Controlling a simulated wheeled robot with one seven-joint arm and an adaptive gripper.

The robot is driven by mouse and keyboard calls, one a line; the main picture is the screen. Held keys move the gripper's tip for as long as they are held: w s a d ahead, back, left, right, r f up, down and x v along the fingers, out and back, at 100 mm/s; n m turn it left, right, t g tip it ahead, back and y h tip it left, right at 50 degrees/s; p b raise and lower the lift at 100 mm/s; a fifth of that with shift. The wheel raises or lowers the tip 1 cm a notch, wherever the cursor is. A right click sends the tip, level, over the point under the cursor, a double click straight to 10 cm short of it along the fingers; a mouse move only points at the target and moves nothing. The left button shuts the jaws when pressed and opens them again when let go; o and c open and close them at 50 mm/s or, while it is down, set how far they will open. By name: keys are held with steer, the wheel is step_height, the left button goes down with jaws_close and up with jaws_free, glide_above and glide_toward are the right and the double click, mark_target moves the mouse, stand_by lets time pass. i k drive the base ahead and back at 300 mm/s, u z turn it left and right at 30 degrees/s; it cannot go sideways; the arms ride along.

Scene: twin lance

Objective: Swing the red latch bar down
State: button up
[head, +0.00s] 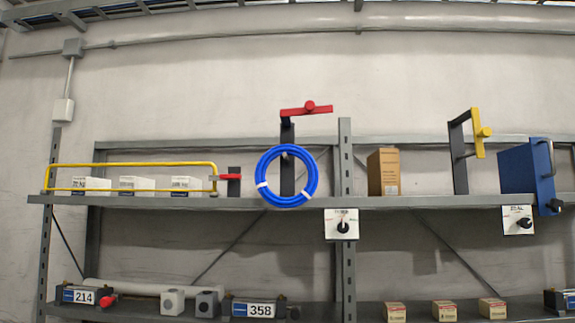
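A red latch bar (293,112) with a round red knob (309,106) sits at the top of a dark upright post (287,132) on the upper shelf. The bar is about level and reaches out to the right of the post. A blue ring-shaped coil (264,191) with white ties hangs in front of the post's lower part. A smaller red piece (230,177) on a short dark block (234,187) sits left of the coil, at the end of a yellow rail (130,165). My gripper is not in view.
A yellow bar (477,130) hangs down from a dark bracket (457,150) at right, beside a blue case (520,175). A brown box (383,172) stands right of the shelf upright (346,230). White boxes (186,186) stand behind the yellow rail. Space around the red bar looks clear.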

mark_target(310, 109)
steer(key=u, duration=0.1)
steer(key=k, duration=0.75)
steer(key=u, duration=0.95)
